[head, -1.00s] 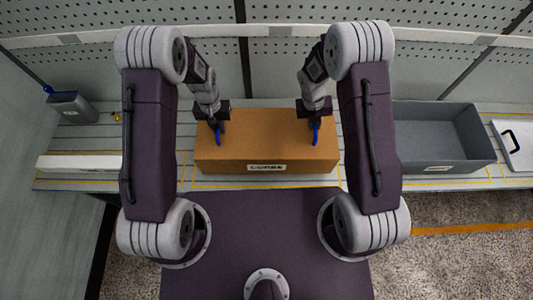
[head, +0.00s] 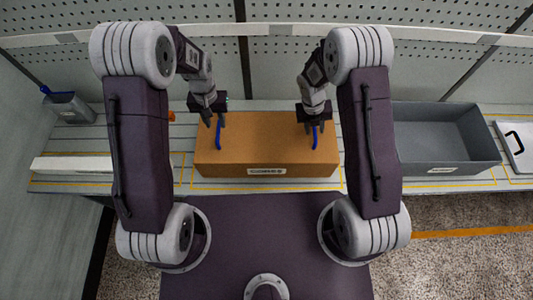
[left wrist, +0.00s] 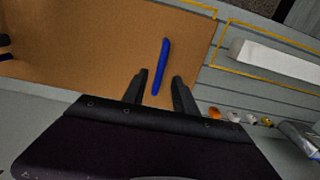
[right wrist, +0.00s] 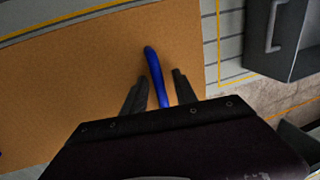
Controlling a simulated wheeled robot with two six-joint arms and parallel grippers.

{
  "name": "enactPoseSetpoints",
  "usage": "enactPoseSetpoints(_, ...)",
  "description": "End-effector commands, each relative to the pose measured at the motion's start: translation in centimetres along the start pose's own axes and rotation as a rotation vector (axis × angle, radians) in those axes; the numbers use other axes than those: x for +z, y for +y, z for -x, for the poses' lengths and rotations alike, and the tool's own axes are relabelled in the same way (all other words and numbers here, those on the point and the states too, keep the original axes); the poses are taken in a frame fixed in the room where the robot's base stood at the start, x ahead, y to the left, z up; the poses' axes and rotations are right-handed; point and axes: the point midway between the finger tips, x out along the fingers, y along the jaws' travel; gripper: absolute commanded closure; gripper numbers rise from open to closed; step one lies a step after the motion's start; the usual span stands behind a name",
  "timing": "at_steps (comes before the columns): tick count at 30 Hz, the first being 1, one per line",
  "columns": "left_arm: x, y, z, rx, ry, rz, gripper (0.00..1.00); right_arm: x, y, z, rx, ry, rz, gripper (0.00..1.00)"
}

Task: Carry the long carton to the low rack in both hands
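The long carton (head: 265,155) is a brown box with a white front label, lying on a grey slatted bench. Two blue strap handles stand out on its top, the left one (head: 219,137) and the right one (head: 315,138). My left gripper (head: 213,122) is over the left handle; in the left wrist view its open fingers (left wrist: 160,82) have the handle (left wrist: 161,62) between them, with gaps. My right gripper (head: 314,126) is at the right handle; in the right wrist view its open fingers (right wrist: 155,85) straddle that handle (right wrist: 154,68). I cannot identify the low rack.
A grey open bin (head: 440,135) stands right of the carton, with a white lidded item (head: 518,145) beyond it. A white box (head: 72,165) and a small grey cup (head: 70,108) are at left. A perforated panel (head: 290,65) rises behind the bench.

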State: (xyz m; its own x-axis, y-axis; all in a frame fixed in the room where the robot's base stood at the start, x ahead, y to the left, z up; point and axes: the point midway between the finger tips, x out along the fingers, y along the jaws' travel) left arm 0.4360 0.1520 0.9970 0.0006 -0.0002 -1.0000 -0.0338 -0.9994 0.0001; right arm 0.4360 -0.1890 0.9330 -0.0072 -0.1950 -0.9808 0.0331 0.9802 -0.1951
Motion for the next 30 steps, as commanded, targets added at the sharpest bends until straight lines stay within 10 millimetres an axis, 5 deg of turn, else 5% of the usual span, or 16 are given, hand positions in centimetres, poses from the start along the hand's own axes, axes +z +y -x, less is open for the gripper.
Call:
enactPoseSetpoints(6, 0.0, 0.0, 4.5, 0.0, 0.003, 0.0, 0.66, 0.0, 0.0, 0.0, 0.0, 0.0, 0.0, 0.66)
enactPoseSetpoints(16, 0.1, 0.0, 5.7, 0.0, 0.0, 0.0, 0.66, 0.1, 0.0, 0.6, 0.0, -0.002, 0.0, 0.66)
enactPoseSetpoints(30, 0.1, 0.0, 5.6, 0.0, 0.0, 0.0, 0.66, 0.1, 0.0, 10.9, 0.001, -0.003, 0.0, 0.66)
